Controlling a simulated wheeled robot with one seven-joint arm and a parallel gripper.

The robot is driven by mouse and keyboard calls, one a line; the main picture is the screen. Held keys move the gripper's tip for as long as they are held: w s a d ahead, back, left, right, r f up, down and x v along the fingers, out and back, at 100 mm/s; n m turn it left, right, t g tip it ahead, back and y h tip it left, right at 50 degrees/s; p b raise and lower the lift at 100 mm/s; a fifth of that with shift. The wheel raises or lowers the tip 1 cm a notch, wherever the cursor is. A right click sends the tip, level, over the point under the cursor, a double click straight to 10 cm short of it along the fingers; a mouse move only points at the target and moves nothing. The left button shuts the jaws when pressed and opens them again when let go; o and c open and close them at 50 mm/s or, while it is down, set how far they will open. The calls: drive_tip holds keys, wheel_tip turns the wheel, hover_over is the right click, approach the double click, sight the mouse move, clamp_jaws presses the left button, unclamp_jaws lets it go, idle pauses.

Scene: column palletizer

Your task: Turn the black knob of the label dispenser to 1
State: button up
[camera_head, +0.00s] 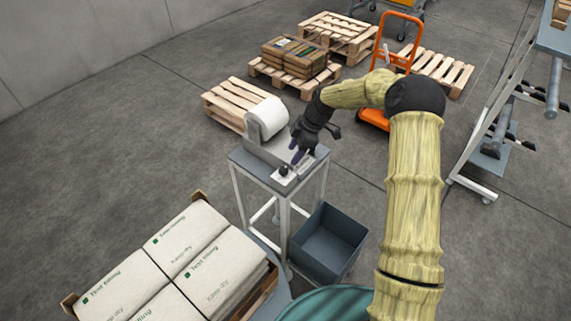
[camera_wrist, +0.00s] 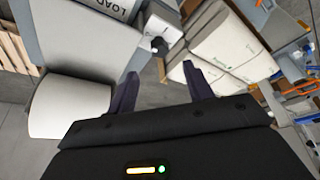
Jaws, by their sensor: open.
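The label dispenser (camera_head: 262,152) stands on a small grey table in the head view, with a white label roll (camera_head: 268,118) at its back. Its black knob (camera_head: 283,170) sits on a white plate at the front. In the wrist view the knob (camera_wrist: 159,46) shows on its white plate, beyond the fingertips; its setting is too small to read. My gripper (camera_head: 297,157) is just above the dispenser, behind the knob and apart from it. In the wrist view my gripper (camera_wrist: 160,80) is open, with nothing between its dark fingers.
A grey bin (camera_head: 328,243) stands on the floor by the table's right legs. A pallet of white sacks (camera_head: 180,262) is at the front left. Wooden pallets (camera_head: 340,35), an orange hand truck (camera_head: 375,118) and a rack (camera_head: 505,100) stand farther back and right.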

sight(284, 169)
drive_tip(key=p+x, duration=0.2)
drive_tip(key=x, duration=0.6)
drive_tip(key=shift+f, duration=0.1)
drive_tip(key=c, duration=1)
